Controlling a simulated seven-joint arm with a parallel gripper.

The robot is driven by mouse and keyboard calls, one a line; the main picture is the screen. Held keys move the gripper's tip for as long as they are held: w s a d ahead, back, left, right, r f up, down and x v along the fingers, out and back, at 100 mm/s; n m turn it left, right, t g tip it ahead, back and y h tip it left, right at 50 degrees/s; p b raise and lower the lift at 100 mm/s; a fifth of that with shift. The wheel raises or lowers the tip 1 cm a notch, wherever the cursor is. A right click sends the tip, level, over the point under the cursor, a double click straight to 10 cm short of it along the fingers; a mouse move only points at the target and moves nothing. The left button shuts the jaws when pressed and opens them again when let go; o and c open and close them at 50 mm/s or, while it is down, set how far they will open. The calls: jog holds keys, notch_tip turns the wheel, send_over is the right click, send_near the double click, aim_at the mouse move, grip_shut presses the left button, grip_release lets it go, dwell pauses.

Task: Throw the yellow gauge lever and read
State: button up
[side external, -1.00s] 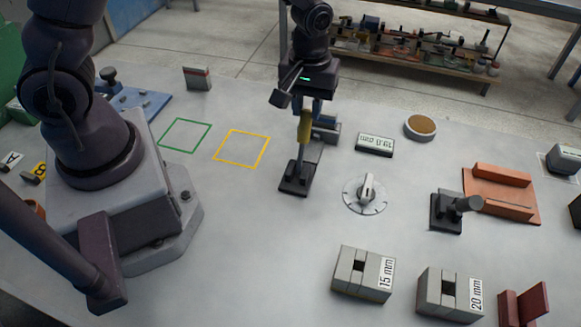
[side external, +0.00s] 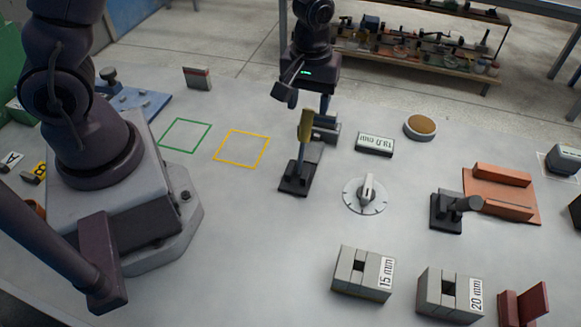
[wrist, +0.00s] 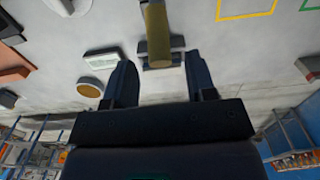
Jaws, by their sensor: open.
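The yellow gauge lever (side external: 305,132) stands nearly upright on its dark base (side external: 297,178). It also shows in the wrist view (wrist: 157,28), ahead of and roughly between my fingertips. My gripper (side external: 326,104) is open and empty, just behind the lever's top, apart from it. Both fingers show in the wrist view (wrist: 160,64) with a wide gap. A small grey block (side external: 326,130) sits behind the lever. The gauge display (side external: 375,144) is to the right; its digits are small and seem to read 19.0 mm.
A dial knob (side external: 367,190) and a round brown-topped disc (side external: 420,126) lie right of the lever. Blocks marked 15 mm (side external: 350,278) and 20 mm (side external: 436,298) stand at the front. Yellow (side external: 226,163) and green (side external: 168,144) outlined squares on the left are empty.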

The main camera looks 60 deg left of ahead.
jog(key=shift+r, duration=3)
jog(key=shift+s+m, duration=0.1)
jog(key=shift+m, duration=0.3)
jog(key=shift+s+f+m+g, duration=0.2)
jog(key=shift+s+m+g, duration=0.1)
jog(key=shift+s+m, duration=0.3)
jog(key=s+a+r+m+t, duration=0.1)
jog(key=s+r+m+t, duration=0.5)
jog(key=s+r, duration=0.8)
notch_tip(320, 180, up, 2)
jog(key=shift+s+r+m, duration=0.1)
jog(key=shift+s+m, duration=0.15)
jog(key=shift+m, duration=0.25)
